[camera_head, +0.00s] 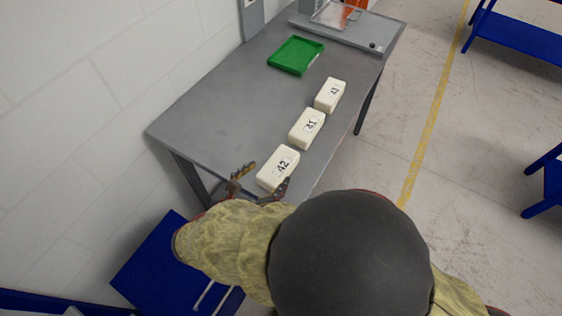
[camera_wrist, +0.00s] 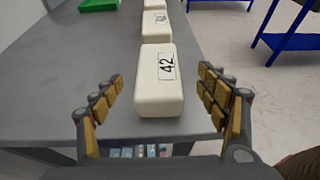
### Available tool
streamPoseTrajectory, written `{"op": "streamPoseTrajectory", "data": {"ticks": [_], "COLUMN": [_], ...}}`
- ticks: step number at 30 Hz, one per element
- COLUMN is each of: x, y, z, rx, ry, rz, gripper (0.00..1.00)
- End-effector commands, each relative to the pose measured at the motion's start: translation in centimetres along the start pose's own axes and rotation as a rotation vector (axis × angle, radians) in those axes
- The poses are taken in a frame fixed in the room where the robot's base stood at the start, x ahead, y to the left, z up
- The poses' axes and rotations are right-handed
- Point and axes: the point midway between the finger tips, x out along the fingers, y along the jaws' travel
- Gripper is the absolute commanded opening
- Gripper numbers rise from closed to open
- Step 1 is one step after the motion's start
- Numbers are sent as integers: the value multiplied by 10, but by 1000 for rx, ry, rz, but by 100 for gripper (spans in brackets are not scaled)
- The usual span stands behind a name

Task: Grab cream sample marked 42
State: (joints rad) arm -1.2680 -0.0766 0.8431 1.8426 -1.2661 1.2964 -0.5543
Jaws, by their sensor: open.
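The cream sample marked 42 (camera_head: 277,170) is a cream block lying at the near edge of the grey table (camera_head: 215,100). Its black 42 label faces up. My gripper (camera_head: 259,180) is open, with its two fingers apart at the near end of this block. In the wrist view the sample marked 42 (camera_wrist: 158,85) stands ahead, between the open fingers of my gripper (camera_wrist: 160,95), and I see no finger touching it. Behind it in a row lie a cream block marked 31 (camera_head: 306,129) and another cream block (camera_head: 330,95) whose label is hard to read.
A green tray (camera_head: 296,55) lies farther back on the table. A grey machine with a flat base (camera_head: 350,30) stands at the far end. A white wall (camera_head: 80,80) runs along the left. Blue furniture (camera_head: 515,35) stands on the floor at right.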

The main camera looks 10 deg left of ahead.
Motion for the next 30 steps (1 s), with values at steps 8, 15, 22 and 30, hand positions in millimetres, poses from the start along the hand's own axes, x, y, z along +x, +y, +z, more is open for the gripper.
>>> {"op": "streamPoseTrajectory", "data": {"ticks": [8, 15, 22, 30], "x": [30, 64, 74, 73], "y": [0, 3, 4, 4], "z": [-2, -4, -2, -1], "rx": [5, 5, 5, 5], "ry": [2, 3, 3, 3], "rz": [-5, -7, -4, -3], "gripper": [74, 74, 74, 67]}}
